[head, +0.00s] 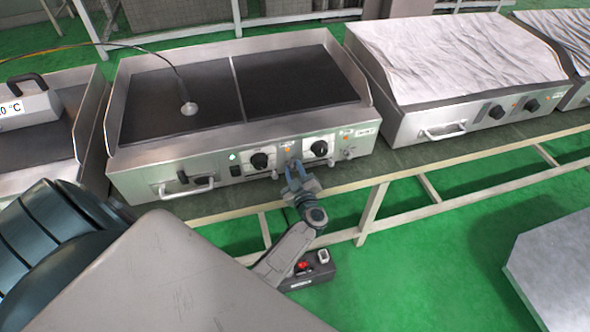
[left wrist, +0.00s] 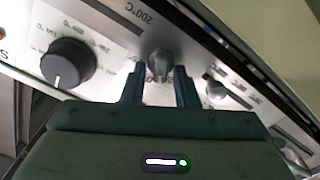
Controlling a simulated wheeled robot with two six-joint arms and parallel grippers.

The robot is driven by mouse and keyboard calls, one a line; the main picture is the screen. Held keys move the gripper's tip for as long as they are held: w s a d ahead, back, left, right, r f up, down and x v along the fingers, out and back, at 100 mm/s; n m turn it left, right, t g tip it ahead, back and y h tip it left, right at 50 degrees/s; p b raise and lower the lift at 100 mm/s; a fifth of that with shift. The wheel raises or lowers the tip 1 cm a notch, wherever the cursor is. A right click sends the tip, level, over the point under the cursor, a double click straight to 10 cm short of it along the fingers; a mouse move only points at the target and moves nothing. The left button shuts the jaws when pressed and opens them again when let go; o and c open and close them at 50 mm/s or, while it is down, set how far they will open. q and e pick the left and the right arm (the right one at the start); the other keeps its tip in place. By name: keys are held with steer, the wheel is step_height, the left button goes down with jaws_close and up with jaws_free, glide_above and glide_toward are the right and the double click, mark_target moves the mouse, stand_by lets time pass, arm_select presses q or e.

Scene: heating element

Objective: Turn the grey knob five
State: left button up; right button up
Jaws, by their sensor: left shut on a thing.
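The grey knob (left wrist: 160,66) is small and sits on the metal front panel of the middle griddle (head: 150,172). In the left wrist view it lies between the two fingers of my left gripper (left wrist: 160,88). In the head view my left gripper (head: 297,168) reaches the panel between two black knobs, and its fingers mostly hide the grey knob. The gripper is shut on the grey knob. How far the knob is turned cannot be told. My right gripper is not in view.
A black knob (head: 260,160) and another black knob (head: 319,148) flank the gripper. A probe (head: 188,108) on a cable touches the griddle's dark plate. A covered griddle (head: 455,55) stands to the right. A table rail (head: 372,210) runs below the griddles.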

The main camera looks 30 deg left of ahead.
arm_select(q)
steer(key=shift+f+n, duration=0.15)
steer(key=shift+n, duration=0.75)
steer(key=n+b, duration=0.1)
steer(key=n, duration=0.2)
steer(key=shift+s+a+f, duration=0.1)
steer(key=shift+n, duration=0.5)
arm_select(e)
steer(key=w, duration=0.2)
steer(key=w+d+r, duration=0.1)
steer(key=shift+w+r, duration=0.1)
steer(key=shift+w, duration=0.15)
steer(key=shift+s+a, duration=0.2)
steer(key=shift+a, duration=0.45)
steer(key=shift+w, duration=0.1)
